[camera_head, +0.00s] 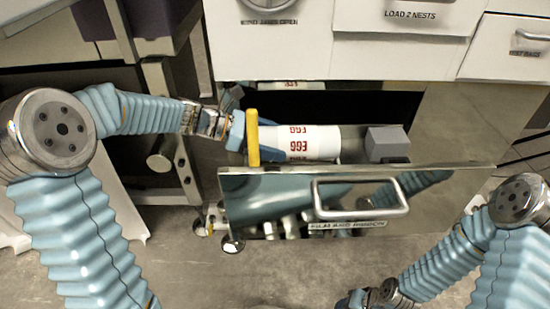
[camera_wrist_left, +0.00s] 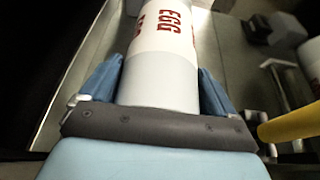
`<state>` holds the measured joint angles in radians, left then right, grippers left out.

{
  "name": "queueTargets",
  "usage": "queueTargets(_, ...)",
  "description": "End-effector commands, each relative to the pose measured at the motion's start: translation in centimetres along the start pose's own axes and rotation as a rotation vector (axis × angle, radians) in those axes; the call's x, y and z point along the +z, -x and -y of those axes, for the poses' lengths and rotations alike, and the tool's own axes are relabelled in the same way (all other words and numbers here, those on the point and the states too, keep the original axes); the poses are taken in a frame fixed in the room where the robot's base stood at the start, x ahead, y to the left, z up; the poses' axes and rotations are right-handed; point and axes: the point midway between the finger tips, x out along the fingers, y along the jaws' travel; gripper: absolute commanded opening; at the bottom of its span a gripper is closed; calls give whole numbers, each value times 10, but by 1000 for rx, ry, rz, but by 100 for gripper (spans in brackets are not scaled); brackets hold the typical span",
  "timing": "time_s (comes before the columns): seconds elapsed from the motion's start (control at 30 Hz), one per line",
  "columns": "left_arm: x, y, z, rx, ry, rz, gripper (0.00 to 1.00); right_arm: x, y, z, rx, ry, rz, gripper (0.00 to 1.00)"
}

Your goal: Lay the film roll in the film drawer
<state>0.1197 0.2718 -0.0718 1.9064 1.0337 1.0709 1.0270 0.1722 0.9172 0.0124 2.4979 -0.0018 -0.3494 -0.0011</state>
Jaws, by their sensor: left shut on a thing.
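The film roll (camera_head: 310,142) is a white cylinder with red EGG lettering. It lies sideways over or in the left part of the open film drawer (camera_head: 262,187), whose polished front bears a bar handle. My left gripper (camera_head: 262,140) is shut on the roll's left end. In the left wrist view its two blue fingers stand either side of the roll (camera_wrist_left: 162,62). I cannot tell whether the roll touches the drawer floor. My right gripper (camera_head: 358,299) is low at the bottom edge, partly cut off, away from the drawer.
A grey block (camera_head: 387,143) sits in the drawer's right part, just beyond the roll's end. A yellow bar (camera_head: 252,137) stands upright by the drawer's left front, close to my left gripper. White cabinet fronts (camera_head: 270,50) rise behind the drawer.

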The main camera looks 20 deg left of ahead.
Motion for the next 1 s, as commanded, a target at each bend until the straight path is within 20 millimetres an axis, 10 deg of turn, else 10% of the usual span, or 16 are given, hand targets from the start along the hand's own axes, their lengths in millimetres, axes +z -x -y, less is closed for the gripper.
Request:
queueTargets(0.23,-38,-15,0,0,4,2,34,-1,-15,-6,1,-1,-4,47)
queueTargets(0.67,-43,-17,0,0,1,1,34,-1,-16,-6,1,-1,-5,47)
queueTargets(0.7,-43,-17,1,0,2,0,94,-1,-15,-6,1,-1,-5,47)
queueTargets(1.0,-41,-16,0,0,1,0,100,-1,-14,-6,1,-1,-4,47)
